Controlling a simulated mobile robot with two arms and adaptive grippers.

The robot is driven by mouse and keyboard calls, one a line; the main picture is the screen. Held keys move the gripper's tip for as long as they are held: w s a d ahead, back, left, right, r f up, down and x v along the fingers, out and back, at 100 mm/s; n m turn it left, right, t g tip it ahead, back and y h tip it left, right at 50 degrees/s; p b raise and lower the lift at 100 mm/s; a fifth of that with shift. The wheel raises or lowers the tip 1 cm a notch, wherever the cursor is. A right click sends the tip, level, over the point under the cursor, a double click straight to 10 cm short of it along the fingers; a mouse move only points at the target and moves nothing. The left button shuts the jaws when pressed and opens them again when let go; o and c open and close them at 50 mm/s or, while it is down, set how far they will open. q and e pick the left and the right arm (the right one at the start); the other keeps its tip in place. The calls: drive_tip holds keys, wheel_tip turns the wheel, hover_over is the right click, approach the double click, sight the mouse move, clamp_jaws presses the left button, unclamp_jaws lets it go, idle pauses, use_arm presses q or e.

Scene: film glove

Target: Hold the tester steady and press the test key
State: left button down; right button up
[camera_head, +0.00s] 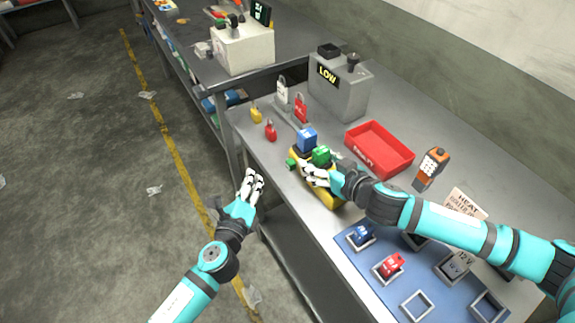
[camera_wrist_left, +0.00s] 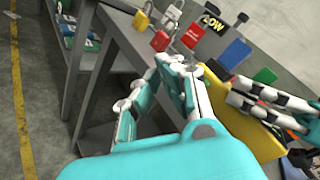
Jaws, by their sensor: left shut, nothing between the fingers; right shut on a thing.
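The yellow tester (camera_head: 328,197) stands near the front edge of the grey table, with a blue block (camera_head: 306,139) and a green block (camera_head: 321,156) at its top. A small green piece (camera_head: 291,163), possibly the test key, shows at its left side. My right gripper (camera_head: 318,178) is shut on the tester, and its fingers cover part of it. My left gripper (camera_head: 252,184) is shut and empty, off the table's front edge, left of the tester and apart from it. In the left wrist view the tester (camera_wrist_left: 236,122) is right of the left fingers (camera_wrist_left: 160,88).
A red tray (camera_head: 379,149) and an orange handheld device (camera_head: 432,169) lie to the right. A blue mat (camera_head: 385,290) with framed blocks is nearer.

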sight(278, 177)
use_arm(q)
drive_tip(key=shift+w+d, duration=0.5)
drive_tip(key=shift+d, duration=0.4)
drive_tip(key=shift+w+d, duration=0.45)
drive_tip(key=shift+d, duration=0.4)
drive_tip(key=shift+w+d, duration=0.5)
drive_tip(key=shift+d, duration=0.4)
drive_tip(key=shift+w+d, duration=0.1)
drive_tip(key=shift+w+d, duration=0.15)
drive_tip(key=shift+d, duration=0.1)
drive_tip(key=shift+w+d, duration=0.2)
drive_tip(key=shift+d, duration=0.25)
drive_tip(key=shift+s+a, duration=0.1)
drive_tip(key=shift+a, duration=0.05)
use_arm(e)
drive_tip(key=shift+s, duration=0.1)
use_arm(q)
drive_tip(key=shift+s+a, duration=0.35)
drive_tip(key=shift+a, duration=0.3)
drive_tip(key=shift+s+a, duration=0.4)
drive_tip(key=shift+a, duration=0.35)
drive_tip(key=shift+s+a, duration=0.45)
drive_tip(key=shift+a, duration=0.25)
drive_tip(key=shift+s+a, duration=0.4)
drive_tip(key=shift+a, duration=0.35)
